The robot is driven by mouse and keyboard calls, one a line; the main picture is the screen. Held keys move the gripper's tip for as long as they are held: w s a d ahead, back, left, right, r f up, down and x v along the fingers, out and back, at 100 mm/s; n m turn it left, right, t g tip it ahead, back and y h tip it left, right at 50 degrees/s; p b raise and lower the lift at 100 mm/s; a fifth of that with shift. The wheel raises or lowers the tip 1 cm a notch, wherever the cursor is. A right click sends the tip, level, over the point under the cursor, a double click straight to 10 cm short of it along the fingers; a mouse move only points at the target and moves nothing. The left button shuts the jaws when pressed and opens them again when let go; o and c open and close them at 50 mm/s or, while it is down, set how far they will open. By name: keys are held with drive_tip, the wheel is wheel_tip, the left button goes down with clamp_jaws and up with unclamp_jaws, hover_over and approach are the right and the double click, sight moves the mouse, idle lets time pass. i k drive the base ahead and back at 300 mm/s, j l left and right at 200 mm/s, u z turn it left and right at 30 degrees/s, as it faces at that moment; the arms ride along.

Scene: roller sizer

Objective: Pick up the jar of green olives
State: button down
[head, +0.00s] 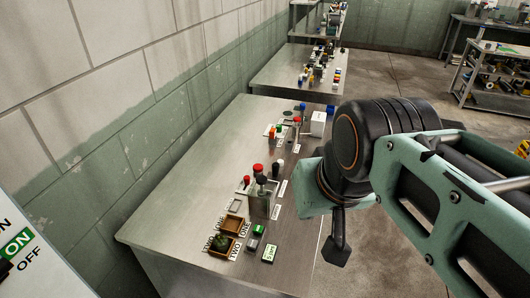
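I cannot make out a jar of green olives for certain. A small dark green rounded thing (221,241) sits in the nearer wooden tray (211,250) at the front of the metal table; it is too small to identify. My gripper (337,250) hangs at the right, past the table's right edge in the picture, with a dark finger pointing down. Its fingertips are not clear enough to show whether it is open or shut. My arm hides part of the table's right side and the floor behind it.
The metal table (180,205) has free room on its left. A second wooden tray (232,225), a green-and-white box (269,253), a lever device with red knobs (262,200) and a white box (318,123) stand along its right. A wall borders the left. More tables stand behind.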

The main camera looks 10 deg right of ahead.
sight(221, 242)
drive_tip(key=k+l+u, duration=0.2)
drive_tip(key=l, duration=0.15)
drive_tip(key=l+u, duration=0.15)
drive_tip(key=l, duration=0.25)
drive_tip(key=k+l+u, duration=0.2)
drive_tip(key=k+j+z, duration=0.15)
drive_tip(key=k, duration=0.25)
drive_tip(key=k+j+z, duration=0.15)
drive_tip(key=k+j, duration=0.15)
drive_tip(key=k, duration=0.15)
drive_tip(key=k+j+z, duration=0.1)
drive_tip(key=k, duration=0.35)
drive_tip(key=i+l+u, duration=0.3)
drive_tip(key=i+l, duration=0.15)
drive_tip(key=l, duration=0.3)
drive_tip(key=i+l+u, duration=0.2)
drive_tip(key=l, duration=0.15)
drive_tip(key=k, duration=0.65)
